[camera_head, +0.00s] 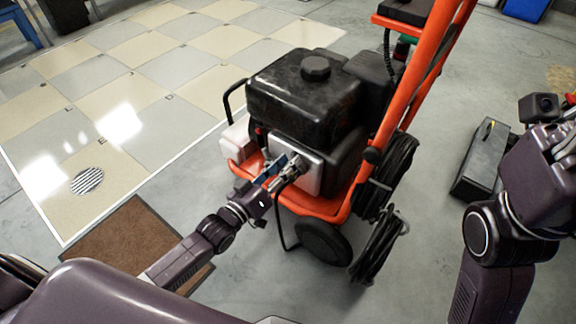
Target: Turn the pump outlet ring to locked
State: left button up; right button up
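The pressure washer pump (308,160) is a silver-grey block low on the front of an orange wheeled frame, below a black engine. Its outlet, where the ring sits, is mostly hidden by my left gripper (281,172). The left gripper's fingertips are at the outlet; whether they touch or close on the ring is too small to tell. The ring's locked or unlocked position cannot be read. My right gripper (568,112) is at the right edge, partly cut off, far from the pump.
Black hose coils (387,190) hang on the washer's right side, above a black wheel (323,242). A dark case (480,160) lies on the floor at right. A brown mat (125,240) and a floor drain (87,181) are at left.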

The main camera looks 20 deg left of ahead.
pick_arm(q)
jog(key=shift+w+d, duration=0.15)
jog(key=shift+w, duration=0.2)
grip_shut()
jog(key=shift+r, duration=0.1)
